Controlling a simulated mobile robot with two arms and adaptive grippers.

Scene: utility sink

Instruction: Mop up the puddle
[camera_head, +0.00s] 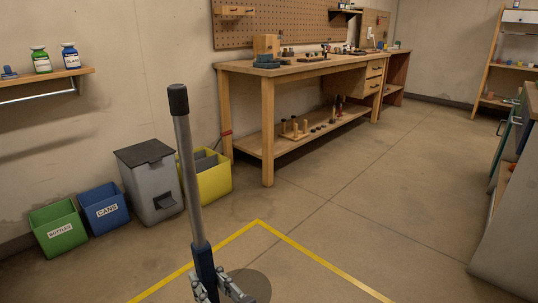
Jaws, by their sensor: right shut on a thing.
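A long grey pole (187,165) with a black end cap and a dark blue lower sleeve stands nearly upright, leaning slightly left at the top. It looks like the mop's handle; its lower end and any mop head are out of view. My right gripper (220,287) is shut around the blue sleeve at the bottom edge. A dark round patch (256,285) lies on the floor just right of and behind the gripper, partly hidden; it may be the puddle. My left gripper is not in view.
Yellow floor tape (318,252) forms a corner around the patch. Green (58,228), blue (104,208), grey (152,183) and yellow (213,180) bins stand along the left wall. A wooden workbench (267,130) stands behind. The floor at centre right is clear; a cabinet (510,220) stands at right.

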